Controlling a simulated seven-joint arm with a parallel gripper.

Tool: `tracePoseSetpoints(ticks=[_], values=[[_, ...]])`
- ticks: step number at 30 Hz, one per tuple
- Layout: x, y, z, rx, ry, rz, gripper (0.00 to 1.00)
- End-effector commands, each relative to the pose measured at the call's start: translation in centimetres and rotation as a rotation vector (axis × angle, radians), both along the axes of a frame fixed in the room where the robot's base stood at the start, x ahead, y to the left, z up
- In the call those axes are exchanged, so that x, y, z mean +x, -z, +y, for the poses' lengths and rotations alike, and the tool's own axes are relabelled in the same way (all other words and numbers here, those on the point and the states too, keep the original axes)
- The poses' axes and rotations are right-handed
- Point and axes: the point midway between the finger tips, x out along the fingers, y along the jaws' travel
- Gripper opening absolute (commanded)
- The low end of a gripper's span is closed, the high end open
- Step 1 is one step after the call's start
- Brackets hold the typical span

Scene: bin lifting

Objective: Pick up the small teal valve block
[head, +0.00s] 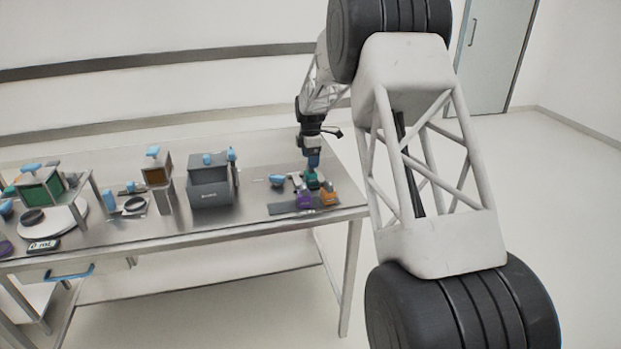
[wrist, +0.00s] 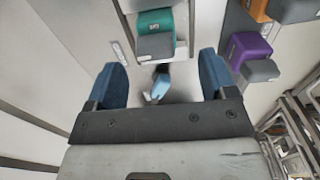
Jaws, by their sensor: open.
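The small teal valve block (head: 312,180) stands at the right end of the metal table. In the wrist view the teal block (wrist: 155,20) is at the top centre, with a grey part on its near side. My gripper (head: 313,164) hangs pointing down above it in the head view. In the wrist view my gripper (wrist: 161,68) is open, its two blue fingers wide apart with nothing held between them.
A purple block (head: 304,200) and an orange block (head: 328,197) stand close in front of the teal one. A blue-headed item (head: 277,181) lies to its left. A dark grey bin (head: 210,192) stands farther left. The table (head: 258,150) behind them is clear.

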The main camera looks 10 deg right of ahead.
Motion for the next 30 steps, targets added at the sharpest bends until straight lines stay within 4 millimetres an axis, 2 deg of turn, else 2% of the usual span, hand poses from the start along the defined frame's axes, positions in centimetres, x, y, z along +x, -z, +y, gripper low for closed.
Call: tracePoseSetpoints(ticks=[14, 30], values=[[0.0, 0.7, 0.0, 0.000, 0.000, 0.000, 0.78], [0.3, 5.4, -0.2, 0.000, 0.000, 0.000, 0.78]])
